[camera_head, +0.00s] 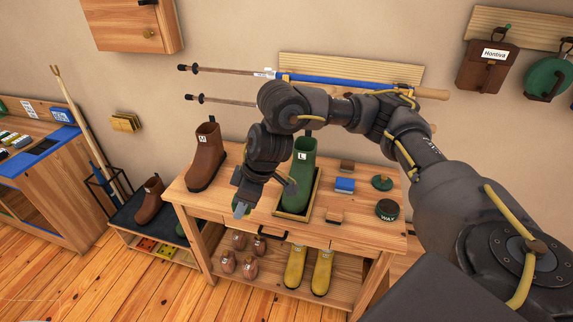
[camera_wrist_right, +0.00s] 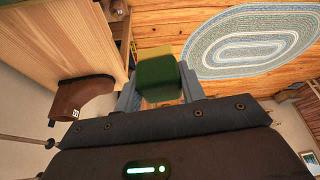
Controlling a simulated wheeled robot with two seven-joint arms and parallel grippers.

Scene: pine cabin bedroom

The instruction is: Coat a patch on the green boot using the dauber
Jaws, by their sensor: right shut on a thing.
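The green boot (camera_head: 302,165), marked L, stands upright in a shallow wooden tray (camera_head: 279,211) on the workbench. My right gripper (camera_head: 241,208) is left of the boot, above the bench's front left part and apart from the boot. In the right wrist view my right gripper (camera_wrist_right: 158,92) is shut on a green block (camera_wrist_right: 157,73) with a yellowish far end, which looks like the dauber. In the head view the arm mostly hides it. No coated patch can be made out on the boot. My left gripper is not in view.
A brown boot (camera_head: 206,160) stands at the bench's left. Right of the tray are a blue block (camera_head: 344,185), a brown block (camera_head: 346,166), a wooden block (camera_head: 334,217), a green disc (camera_head: 382,183) and a wax tin (camera_head: 387,209). Yellow boots (camera_head: 322,270) stand on the lower shelf.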

